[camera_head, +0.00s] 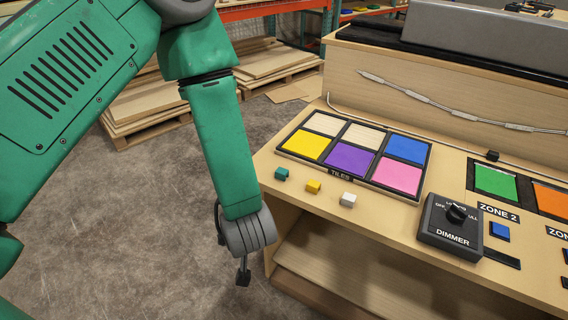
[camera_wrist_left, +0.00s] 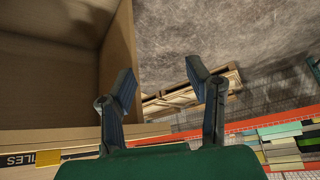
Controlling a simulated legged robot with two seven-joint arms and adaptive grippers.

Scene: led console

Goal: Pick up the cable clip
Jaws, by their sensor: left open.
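My left gripper (camera_head: 243,272) hangs in front of the console's left end, below the top's edge, with nothing in it. In the left wrist view its two fingers (camera_wrist_left: 160,82) are apart. No part is clearly recognisable as the cable clip. A small black block (camera_head: 493,155) sits by the thin line along the back of the console top and may be it. A grey cable (camera_head: 465,112) with thicker sleeves runs across the upright back panel. My right gripper is not in view.
The console top (camera_head: 395,200) carries a tile panel (camera_head: 350,160), small teal (camera_head: 281,174), yellow (camera_head: 313,187) and white (camera_head: 348,200) blocks, and a black dimmer box (camera_head: 450,226). An open shelf (camera_head: 340,262) lies below. Pallets of boards (camera_head: 150,110) stand behind; the floor is clear.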

